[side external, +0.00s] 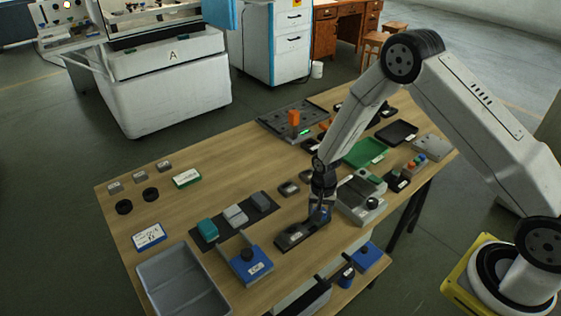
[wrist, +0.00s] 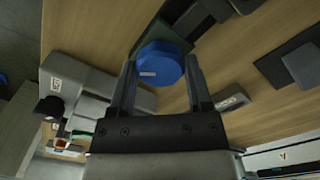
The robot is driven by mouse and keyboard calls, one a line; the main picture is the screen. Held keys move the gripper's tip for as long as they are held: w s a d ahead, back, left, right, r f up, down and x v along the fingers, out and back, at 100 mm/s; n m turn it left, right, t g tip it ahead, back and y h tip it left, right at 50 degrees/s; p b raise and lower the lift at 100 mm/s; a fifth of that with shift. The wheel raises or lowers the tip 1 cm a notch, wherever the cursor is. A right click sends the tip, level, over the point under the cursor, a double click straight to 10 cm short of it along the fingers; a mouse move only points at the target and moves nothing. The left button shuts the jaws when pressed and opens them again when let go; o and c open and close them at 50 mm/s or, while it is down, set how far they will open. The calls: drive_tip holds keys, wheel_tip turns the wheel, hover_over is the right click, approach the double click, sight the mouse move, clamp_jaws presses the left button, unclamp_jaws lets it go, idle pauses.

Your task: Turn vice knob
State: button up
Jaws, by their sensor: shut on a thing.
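The blue knob (side external: 322,215) sits at the right end of a low dark vice base (side external: 297,236) on the wooden bench. My gripper (side external: 319,204) points down over the knob from above. In the wrist view the round blue knob (wrist: 163,64) lies between the two dark fingers, one on each side, and my gripper is shut on it. A small pale label shows on the knob's face. The fingers hide part of the knob in the side view. How far the knob is turned cannot be told.
A grey block fixture (side external: 361,206) with a black knob stands close to the right of my gripper. A blue-and-grey fixture (side external: 247,258) stands to the left, beside a grey tray (side external: 180,280). Several small blocks lie around.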

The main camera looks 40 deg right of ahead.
drive_tip(key=shift+w+m, duration=0.1)
drive_tip(key=shift+m, duration=0.4)
drive_tip(key=o, duration=1.3)
drive_tip(key=shift+r, duration=0.1)
drive_tip(key=shift+r, duration=3.85)
drive_tip(key=shift+r, duration=0.1)
